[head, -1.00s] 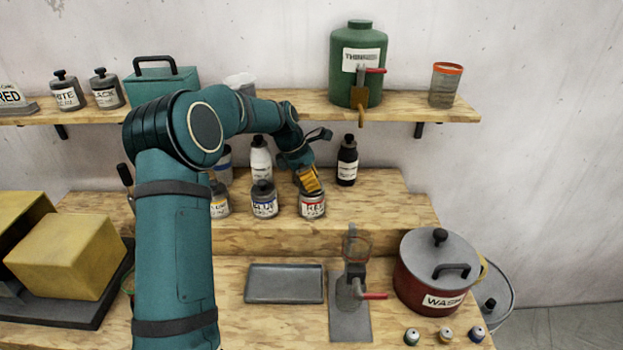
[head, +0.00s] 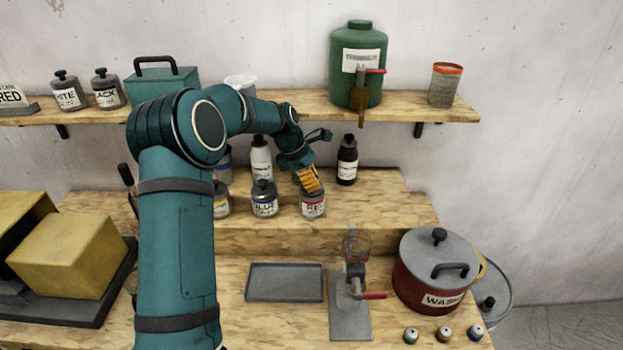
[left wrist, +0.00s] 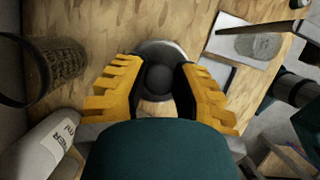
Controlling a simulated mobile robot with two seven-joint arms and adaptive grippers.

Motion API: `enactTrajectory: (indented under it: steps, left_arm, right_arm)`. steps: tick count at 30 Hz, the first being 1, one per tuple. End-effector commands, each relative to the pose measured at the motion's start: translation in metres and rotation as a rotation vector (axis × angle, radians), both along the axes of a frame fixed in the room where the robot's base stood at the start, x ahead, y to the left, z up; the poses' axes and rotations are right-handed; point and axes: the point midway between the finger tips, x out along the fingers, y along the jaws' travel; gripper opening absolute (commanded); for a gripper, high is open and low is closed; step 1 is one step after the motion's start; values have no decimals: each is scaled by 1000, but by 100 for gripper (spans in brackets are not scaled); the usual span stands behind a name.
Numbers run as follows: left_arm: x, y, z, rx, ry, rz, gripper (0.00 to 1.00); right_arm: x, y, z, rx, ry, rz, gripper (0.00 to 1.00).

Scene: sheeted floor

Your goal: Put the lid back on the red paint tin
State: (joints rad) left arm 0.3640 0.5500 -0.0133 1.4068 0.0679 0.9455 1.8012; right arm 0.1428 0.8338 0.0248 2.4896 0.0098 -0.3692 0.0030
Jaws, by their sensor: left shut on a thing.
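The red paint tin (head: 313,210), a small grey pot with a red-marked label, stands on the raised wooden step. My left gripper (head: 310,187) points down right over its top, with yellow fingers. In the left wrist view, my left gripper (left wrist: 158,84) is shut on the dark knob of a round grey lid (left wrist: 157,48). The fingers hide the tin's rim in the head view, so I cannot tell whether the lid is seated or just above it. My right gripper is not in view.
The blue paint tin (head: 264,200) stands close left of the red one. A black bottle (head: 347,162) and a white bottle (head: 260,158) stand behind. In front are an empty grey tray (head: 284,283), a dispenser stand (head: 350,318) and a red wash pot (head: 425,285).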

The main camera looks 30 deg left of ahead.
Motion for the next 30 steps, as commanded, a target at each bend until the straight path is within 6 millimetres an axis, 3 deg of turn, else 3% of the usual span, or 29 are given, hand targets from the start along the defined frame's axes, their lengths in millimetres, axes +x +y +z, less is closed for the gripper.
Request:
enactTrajectory:
  steps: [13, 14, 15, 16, 22, 25, 30]
  left_arm:
    - [0, 0, 0, -1, 1, 0, 7]
    - [0, 0, 0, -1, 1, 0, 40]
    - [0, 0, 0, -1, 1, 0, 55]
    - [0, 0, 0, -1, 1, 0, 58]
    - [0, 0, 0, 0, 0, -1, 58]
    - [0, 0, 0, 0, 0, -1, 92]
    - [0, 0, 0, 0, 0, -1, 92]
  right_arm:
    - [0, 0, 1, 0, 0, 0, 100]
    - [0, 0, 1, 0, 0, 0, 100]
    - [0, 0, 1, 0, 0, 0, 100]
    - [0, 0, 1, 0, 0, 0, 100]
    - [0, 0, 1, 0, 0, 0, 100]
    - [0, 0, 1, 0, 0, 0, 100]
    - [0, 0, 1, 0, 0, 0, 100]
